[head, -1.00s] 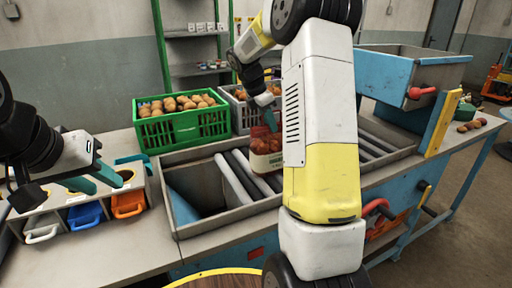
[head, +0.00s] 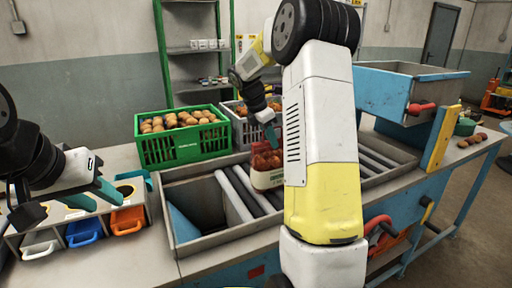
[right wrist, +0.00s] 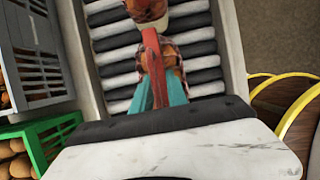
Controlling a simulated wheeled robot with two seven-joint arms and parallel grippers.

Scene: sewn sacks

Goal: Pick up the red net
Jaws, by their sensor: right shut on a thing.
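The red net (head: 266,163) is a mesh sack of brownish round produce with a pale and red label. It is at the roller section of the bench, partly hidden behind my right arm. My right gripper (head: 272,130) comes down on its top from above. In the right wrist view the teal fingers (right wrist: 156,92) are closed on the net's gathered red top (right wrist: 152,55), with the sack beyond them over the rollers. I cannot tell whether it touches the rollers. My left gripper (head: 94,196) is open and empty at the left, above the small bins.
A green crate (head: 186,155) and a grey crate (head: 240,138) of produce stand behind the metal tray (head: 178,249). Small bins with white, blue and orange fronts (head: 127,220) sit at left. A blue hopper (head: 385,92) stands at right.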

